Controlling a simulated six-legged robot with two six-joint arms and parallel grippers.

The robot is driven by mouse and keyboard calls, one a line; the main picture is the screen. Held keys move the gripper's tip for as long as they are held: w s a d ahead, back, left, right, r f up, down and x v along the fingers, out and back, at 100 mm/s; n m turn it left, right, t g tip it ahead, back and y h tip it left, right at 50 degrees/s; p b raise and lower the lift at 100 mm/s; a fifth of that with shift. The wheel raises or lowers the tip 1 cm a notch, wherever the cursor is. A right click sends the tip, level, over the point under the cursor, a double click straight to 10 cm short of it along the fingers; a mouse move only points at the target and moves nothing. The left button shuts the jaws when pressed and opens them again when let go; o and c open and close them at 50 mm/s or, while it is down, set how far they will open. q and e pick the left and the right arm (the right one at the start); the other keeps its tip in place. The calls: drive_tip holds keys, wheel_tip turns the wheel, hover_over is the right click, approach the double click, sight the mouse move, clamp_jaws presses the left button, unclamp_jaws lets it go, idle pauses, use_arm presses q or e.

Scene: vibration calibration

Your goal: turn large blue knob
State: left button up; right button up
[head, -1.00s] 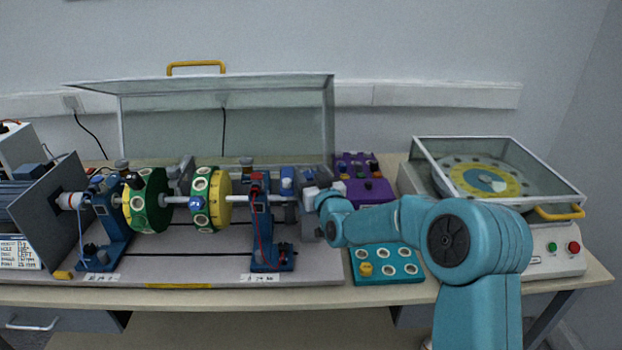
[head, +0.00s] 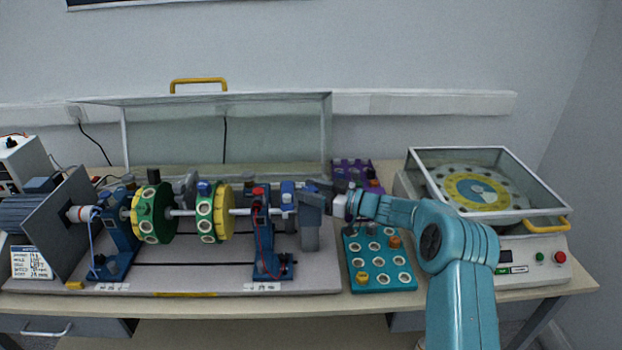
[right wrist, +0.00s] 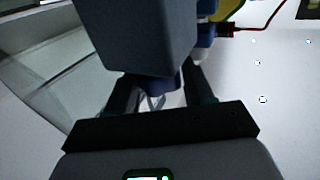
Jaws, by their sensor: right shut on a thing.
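The rotor shaft (head: 240,211) lies level and carries two green-and-yellow discs, a left one (head: 154,212) and a right one (head: 214,212). A blue part (head: 288,196) stands by the shaft's right end, past the right blue bearing stand (head: 262,235). My right gripper (head: 312,200) reaches in from the right at that end and is shut on the large blue knob. The knob is mostly hidden by the gripper in the head view. In the right wrist view, a bit of blue (right wrist: 158,88) shows between the dark fingers, behind a big grey block. My left gripper is out of view.
A teal tray (head: 354,280) with round holes and small weights lies just below my right forearm. A purple tray (head: 342,172) is behind it. A raised clear cover (head: 275,130) stands behind the shaft. A balance machine (head: 520,262) with buttons is on the right.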

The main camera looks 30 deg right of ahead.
drive_tip(key=shift+d+r+n+g+y+p, duration=0.15)
drive_tip(key=shift+n+g+y+p, duration=0.15)
drive_tip(key=shift+n+g+y, duration=0.8)
drive_tip(key=shift+y, duration=0.4)
drive_tip(key=shift+r, duration=0.1)
drive_tip(key=o, duration=0.7)
drive_tip(key=shift+b+v, duration=1.15)
drive_tip(key=shift+v, duration=4.7)
drive_tip(key=shift+s, duration=0.1)
